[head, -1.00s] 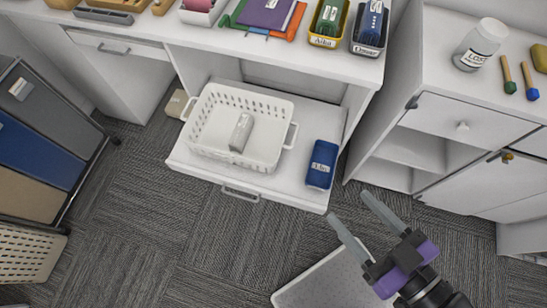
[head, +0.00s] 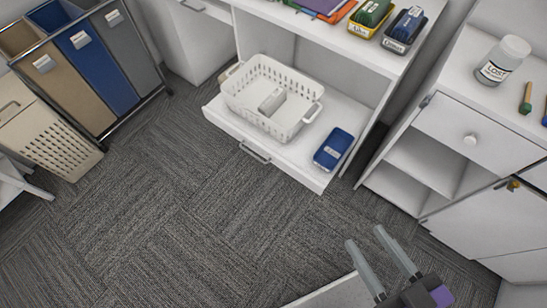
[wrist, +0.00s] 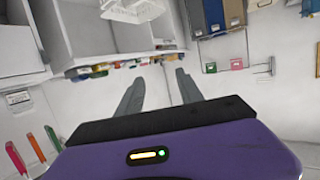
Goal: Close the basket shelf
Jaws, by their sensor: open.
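The basket shelf (head: 222,114) is a white pull-out shelf, slid out of the white cabinet under the counter, with a grey bar handle (head: 255,152) on its front. A white perforated basket (head: 255,107) with a small grey item inside stands on it, and a blue container (head: 333,148) lies to the basket's right. My gripper (head: 366,252) is open and empty at the lower right, over the floor and apart from the shelf. Its two grey fingers also show in the wrist view (wrist: 159,92), where a white basket (wrist: 130,10) appears at the top edge.
A white cabinet with an open cubby (head: 425,160) and drawer stands right of the shelf. A sorter with fabric bins (head: 95,60) and a cream hamper (head: 50,135) stand at left. Carpet (head: 180,220) before the shelf is clear. A pale flat panel (head: 335,293) lies near my gripper.

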